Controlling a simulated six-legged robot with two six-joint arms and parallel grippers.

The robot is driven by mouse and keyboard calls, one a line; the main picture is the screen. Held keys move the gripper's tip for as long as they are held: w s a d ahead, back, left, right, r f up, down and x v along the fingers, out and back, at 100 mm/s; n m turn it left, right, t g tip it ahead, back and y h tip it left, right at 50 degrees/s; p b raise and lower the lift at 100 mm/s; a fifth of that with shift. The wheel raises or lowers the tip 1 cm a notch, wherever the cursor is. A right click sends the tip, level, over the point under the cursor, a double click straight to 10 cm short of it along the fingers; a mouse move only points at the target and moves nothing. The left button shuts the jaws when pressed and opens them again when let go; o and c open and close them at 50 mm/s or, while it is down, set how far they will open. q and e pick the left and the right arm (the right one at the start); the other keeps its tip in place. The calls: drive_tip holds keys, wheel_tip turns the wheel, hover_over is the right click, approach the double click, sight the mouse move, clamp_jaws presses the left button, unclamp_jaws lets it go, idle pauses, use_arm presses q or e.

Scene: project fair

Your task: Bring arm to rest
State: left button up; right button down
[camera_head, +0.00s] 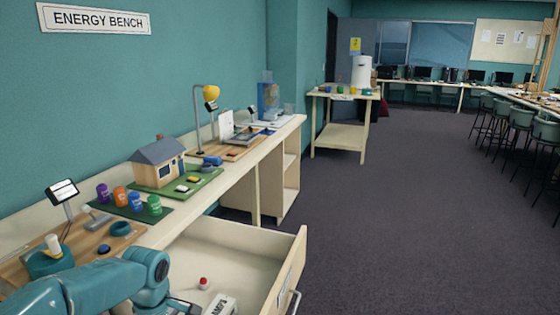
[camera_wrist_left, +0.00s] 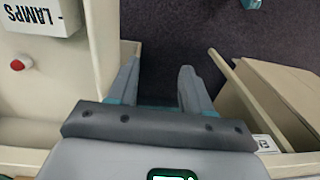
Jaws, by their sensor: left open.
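My left arm (camera_head: 110,285) comes in from the lower left in the head view, over the near end of the bench. The open drawer (camera_head: 230,235) lies to the right of the arm in the head view. Its pale wall (camera_wrist_left: 104,40) is left of the fingers in the wrist view. My right gripper is not in view.
The drawer holds a white lamps box (camera_head: 222,305) and a small red-topped item (camera_head: 203,283). The bench carries several coloured cups, a model house (camera_head: 158,163) and a yellow lamp (camera_head: 210,93). A wooden panel (camera_wrist_left: 285,85) stands right of the fingers.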

use_arm(q)
drive_tip(key=s+d+f+m+h+p, duration=0.2)
drive_tip(key=s+d+f+m, duration=0.4)
drive_tip(key=s+f, duration=0.3)
drive_tip(key=s+d+f+m+h+p, duration=0.2)
drive_tip(key=s+d+f+m, duration=0.4)
drive_tip(key=s+f, duration=0.3)
drive_tip(key=s+d+p, duration=0.1)
drive_tip(key=s, duration=0.2)
drive_tip(key=shift+s+d+f+t+p, duration=0.2)
drive_tip(key=shift+s+t+p, duration=0.1)
drive_tip(key=shift+t, duration=0.1)
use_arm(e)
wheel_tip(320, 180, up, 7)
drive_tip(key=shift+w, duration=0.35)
use_arm(q)
drive_tip(key=shift+w, duration=0.1)
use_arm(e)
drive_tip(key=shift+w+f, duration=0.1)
